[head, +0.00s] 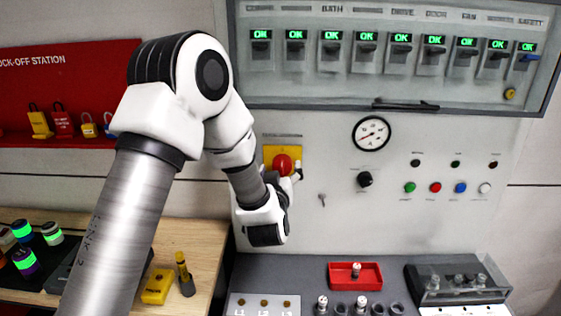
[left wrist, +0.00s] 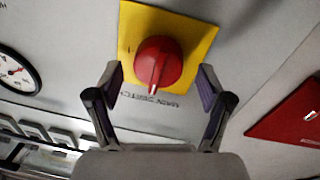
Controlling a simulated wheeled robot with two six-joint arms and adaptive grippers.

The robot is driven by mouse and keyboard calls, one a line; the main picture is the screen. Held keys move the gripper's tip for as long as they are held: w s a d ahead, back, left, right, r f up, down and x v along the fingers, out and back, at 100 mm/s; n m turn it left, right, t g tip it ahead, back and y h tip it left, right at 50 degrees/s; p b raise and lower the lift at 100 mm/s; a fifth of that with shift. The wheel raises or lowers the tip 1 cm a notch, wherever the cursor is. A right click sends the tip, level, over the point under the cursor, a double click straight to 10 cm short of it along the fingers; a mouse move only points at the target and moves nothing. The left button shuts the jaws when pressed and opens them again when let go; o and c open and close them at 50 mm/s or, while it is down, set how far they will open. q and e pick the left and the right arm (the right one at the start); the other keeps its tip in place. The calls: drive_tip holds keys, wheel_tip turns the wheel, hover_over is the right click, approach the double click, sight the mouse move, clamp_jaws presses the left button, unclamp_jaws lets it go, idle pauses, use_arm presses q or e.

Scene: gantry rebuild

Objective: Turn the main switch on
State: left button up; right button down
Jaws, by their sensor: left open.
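The main switch is a red rotary knob (head: 283,163) on a yellow square plate (head: 268,152) on the grey panel. In the left wrist view the knob (left wrist: 158,62) shows close up, with a white-marked grip bar pointing towards the printed "MAIN SWITCH" label. My left gripper (head: 285,177) is at the knob, partly covering the plate in the head view. In the left wrist view its two fingers (left wrist: 160,84) are open, one on each side of the knob, with visible gaps. I cannot tell how far the fingertips are from the panel. My right gripper is not in view.
A row of breakers (head: 366,48) with green lit displays is above. A gauge (head: 371,133), a black knob (head: 365,179) and coloured buttons (head: 435,187) are to the right. A red lock-off board (head: 70,70) is at left. A grey bench (head: 300,268) lies below.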

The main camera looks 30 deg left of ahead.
use_arm(q)
drive_tip(key=shift+w+a+f, duration=0.15)
drive_tip(key=shift+w+a, duration=0.05)
drive_tip(key=shift+w, duration=0.2)
drive_tip(key=shift+w+a+f, duration=0.15)
drive_tip(key=shift+w+a, duration=0.05)
drive_tip(key=shift+w, duration=0.2)
drive_tip(key=shift+s+d+r, duration=0.1)
drive_tip(key=shift+s+d, duration=0.05)
drive_tip(key=shift+s+d+r, duration=0.15)
drive_tip(key=shift+s+d, duration=0.05)
drive_tip(key=shift+c, duration=1.4)
drive_tip(key=shift+s+r, duration=0.15)
drive_tip(key=shift+s, duration=0.05)
drive_tip(key=c, duration=0.9)
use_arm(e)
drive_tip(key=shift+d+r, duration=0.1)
